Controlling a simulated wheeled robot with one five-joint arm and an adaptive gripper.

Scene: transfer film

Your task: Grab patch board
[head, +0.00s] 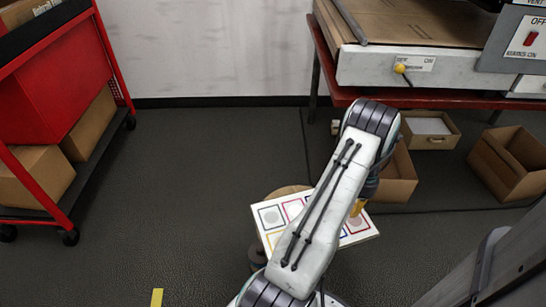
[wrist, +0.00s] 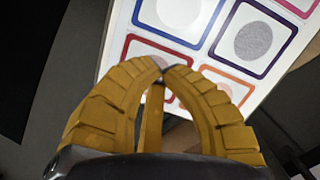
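The patch board (head: 271,217) is a white panel with coloured square outlines around grey patches. It lies tilted in the picture on a round brown support (head: 286,190), and my arm hides its middle. It fills the upper part of the wrist view (wrist: 255,40), face towards the camera. My gripper (head: 357,208) shows as a bit of yellow at the board's right part. In the wrist view its yellow fingers (wrist: 168,69) bow outward and their tips come together over the board's lower part. I see nothing between the tips; I cannot tell whether they touch the board.
A red cart (head: 60,90) with cardboard boxes stands at left. A red table (head: 325,50) with a machine is at back right. Open cardboard boxes (head: 510,160) lie below it. The floor (head: 190,170) left of the board is clear.

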